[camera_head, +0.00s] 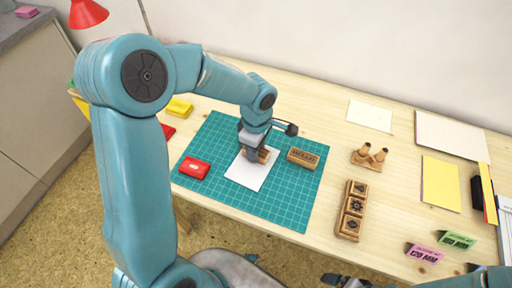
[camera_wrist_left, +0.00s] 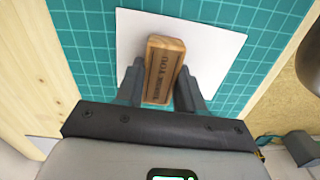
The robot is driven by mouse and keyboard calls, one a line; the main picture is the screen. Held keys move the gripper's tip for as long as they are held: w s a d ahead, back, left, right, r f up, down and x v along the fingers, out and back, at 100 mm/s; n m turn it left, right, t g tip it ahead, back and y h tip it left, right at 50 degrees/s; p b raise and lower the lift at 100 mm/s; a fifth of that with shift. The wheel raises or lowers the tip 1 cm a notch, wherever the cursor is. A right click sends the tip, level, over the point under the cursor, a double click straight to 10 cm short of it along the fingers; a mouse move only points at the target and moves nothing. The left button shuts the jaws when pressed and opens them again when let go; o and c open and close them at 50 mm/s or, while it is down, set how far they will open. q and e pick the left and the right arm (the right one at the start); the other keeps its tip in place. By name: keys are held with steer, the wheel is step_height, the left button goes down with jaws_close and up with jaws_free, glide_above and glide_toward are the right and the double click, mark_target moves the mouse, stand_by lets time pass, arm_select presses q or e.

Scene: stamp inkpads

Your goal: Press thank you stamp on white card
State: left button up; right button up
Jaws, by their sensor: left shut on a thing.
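The white card (camera_head: 246,172) lies on the green cutting mat (camera_head: 291,211) in the head view. It also shows in the left wrist view (camera_wrist_left: 215,49). My left gripper (camera_head: 257,157) is over the card and shut on the wooden thank you stamp (camera_wrist_left: 161,68), with one finger on each side of it. The stamp's top is lettered "THANK YOU". The stamp is over the card, but I cannot tell whether its underside touches it. A red inkpad (camera_head: 194,168) lies on the mat left of the card. My right gripper is not clearly in view.
Another wooden stamp (camera_head: 303,158) lies on the mat right of the card. A wooden tray of stamps (camera_head: 351,211) and a small stand with round-handled stamps (camera_head: 369,156) are further right. Pink and green label cards (camera_head: 424,253) stand front right.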

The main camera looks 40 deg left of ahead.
arm_select(q)
steer(key=shift+f+b, duration=0.55)
steer(key=shift+b, duration=0.05)
stand_by(0.5)
steer(key=shift+f+b, duration=0.1)
steer(key=shift+b, duration=0.2)
stand_by(1.4)
steer(key=shift+r, duration=0.65)
steer(key=shift+r+p, duration=0.1)
steer(key=shift+p, duration=0.2)
steer(key=shift+r+p, duration=1.75)
steer(key=shift+r, duration=0.95)
